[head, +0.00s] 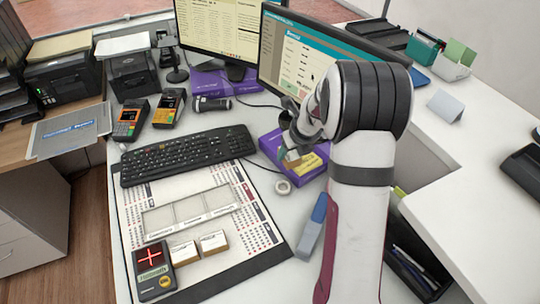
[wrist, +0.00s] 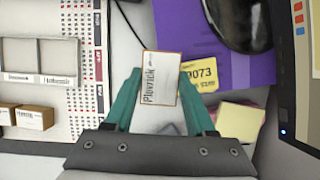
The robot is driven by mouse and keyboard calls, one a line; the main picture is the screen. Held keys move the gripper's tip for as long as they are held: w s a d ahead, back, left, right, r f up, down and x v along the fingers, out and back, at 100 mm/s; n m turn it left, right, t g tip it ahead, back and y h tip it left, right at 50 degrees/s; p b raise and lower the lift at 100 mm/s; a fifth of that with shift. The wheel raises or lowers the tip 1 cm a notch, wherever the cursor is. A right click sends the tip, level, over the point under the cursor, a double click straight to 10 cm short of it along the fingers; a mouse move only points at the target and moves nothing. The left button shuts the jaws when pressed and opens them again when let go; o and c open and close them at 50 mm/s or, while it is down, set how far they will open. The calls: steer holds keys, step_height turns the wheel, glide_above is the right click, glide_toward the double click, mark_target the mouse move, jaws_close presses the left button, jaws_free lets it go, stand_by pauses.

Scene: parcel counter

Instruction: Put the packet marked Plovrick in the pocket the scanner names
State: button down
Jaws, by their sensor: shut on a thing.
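The packet marked Plovrick (wrist: 160,78) is a small white-faced box with brown edges. It is held between the teal fingers of my gripper (wrist: 160,88), its label facing the wrist camera. In the head view my gripper (head: 291,150) is above the purple box right of the keyboard, partly hidden by my arm. The tray of three pockets (head: 146,224) lies on the desk mat, left of my gripper; its pockets look empty and their labels are too small to read surely. The scanner (head: 154,271) stands at the mat's front left corner, showing a red cross.
Two other small packets, one left (head: 183,252) and one right (head: 213,243), lie between scanner and tray. A keyboard (head: 187,155) is behind the tray. Monitors stand behind.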

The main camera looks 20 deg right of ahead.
steer(key=shift+s+d+r, duration=0.7)
steer(key=shift+s+d, duration=0.1)
steer(key=shift+d, duration=0.05)
steer(key=s+a+n+g+y, duration=0.1)
steer(key=a+n+g+y, duration=0.35)
steer(key=a+n, duration=1.05)
steer(key=w+a+f+n, duration=0.1)
steer(key=a+f, duration=0.1)
steer(key=w+a+f+n, duration=0.1)
steer(key=w+a+f, duration=0.1)
steer(key=w+a+f+n, duration=0.1)
steer(key=w+a+f, duration=0.1)
steer(key=a, duration=0.1)
steer(key=shift+a, duration=0.1)
step_height(320, 180, down, 4)
steer(key=shift+c, duration=1.2)
jaws_free()
steer(key=shift+f, duration=0.15)
